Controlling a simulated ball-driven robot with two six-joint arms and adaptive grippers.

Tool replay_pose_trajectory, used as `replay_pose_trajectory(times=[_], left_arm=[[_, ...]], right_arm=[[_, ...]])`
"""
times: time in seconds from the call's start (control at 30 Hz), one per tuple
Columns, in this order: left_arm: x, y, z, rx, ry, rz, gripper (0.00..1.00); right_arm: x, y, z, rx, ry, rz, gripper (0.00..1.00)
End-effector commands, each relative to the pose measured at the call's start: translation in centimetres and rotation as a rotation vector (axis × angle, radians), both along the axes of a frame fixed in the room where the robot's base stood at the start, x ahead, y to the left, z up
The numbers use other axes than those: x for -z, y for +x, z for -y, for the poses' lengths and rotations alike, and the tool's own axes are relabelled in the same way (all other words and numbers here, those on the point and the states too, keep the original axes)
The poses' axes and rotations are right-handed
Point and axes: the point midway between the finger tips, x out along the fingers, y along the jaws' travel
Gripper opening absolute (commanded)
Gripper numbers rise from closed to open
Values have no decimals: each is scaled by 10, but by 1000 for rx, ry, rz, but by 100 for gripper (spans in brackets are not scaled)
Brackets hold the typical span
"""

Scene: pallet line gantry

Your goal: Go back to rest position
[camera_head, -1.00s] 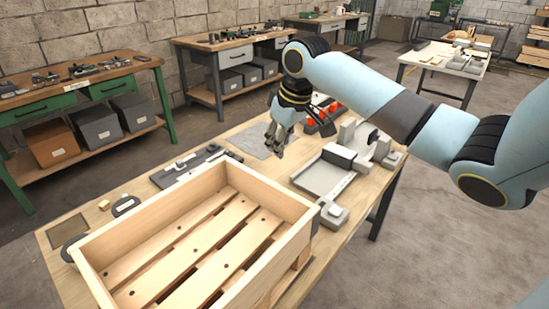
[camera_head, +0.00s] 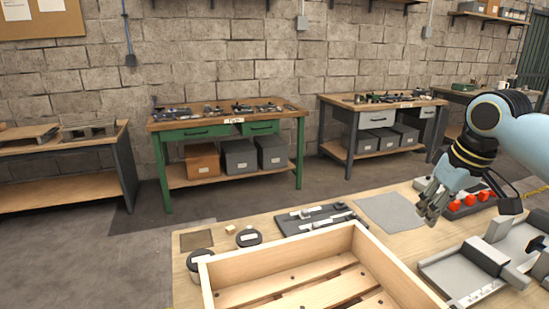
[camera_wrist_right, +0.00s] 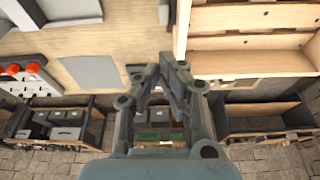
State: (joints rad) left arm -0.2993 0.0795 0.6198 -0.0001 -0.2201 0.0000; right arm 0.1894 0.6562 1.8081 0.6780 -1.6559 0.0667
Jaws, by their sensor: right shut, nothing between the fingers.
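My right gripper (camera_head: 432,203) is at the right of the head view, above the wooden work table (camera_head: 400,246), beyond the crate's right corner. It points down and to the left. Its fingers (camera_wrist_right: 164,75) are closed together with nothing between them in the right wrist view. My left gripper does not show in either view. The open wooden crate (camera_head: 225,275) with a slatted bottom stands on the table below and left of the right gripper; it is empty where visible. Part of it also shows at upper right in the right wrist view (camera_wrist_right: 250,62).
A grey fixture (camera_head: 458,268), red parts (camera_head: 470,200), a grey mat (camera_head: 392,211) and a dark tool tray (camera_head: 318,217) lie on the table. A green bench (camera_head: 190,139) and other benches stand along the wall. Open floor lies between.

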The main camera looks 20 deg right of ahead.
Motion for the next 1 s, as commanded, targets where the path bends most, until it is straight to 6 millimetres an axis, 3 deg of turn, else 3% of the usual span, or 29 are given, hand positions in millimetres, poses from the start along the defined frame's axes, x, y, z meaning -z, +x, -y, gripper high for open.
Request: replay_pose_trajectory(times=[0.17,0.3,0.5,0.7,0.9,1.0], left_arm=[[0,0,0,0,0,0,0],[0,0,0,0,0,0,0],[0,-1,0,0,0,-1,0],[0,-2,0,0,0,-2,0],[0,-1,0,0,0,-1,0],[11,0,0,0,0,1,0]], right_arm=[[25,-22,-27,-32,-9,-10,0],[62,-76,-77,-77,-29,-11,0],[77,-142,-121,-77,-50,10,0],[72,-190,-141,-40,-68,26,0],[59,-233,-149,18,-94,31,0],[92,-226,-146,20,-99,21,0]])
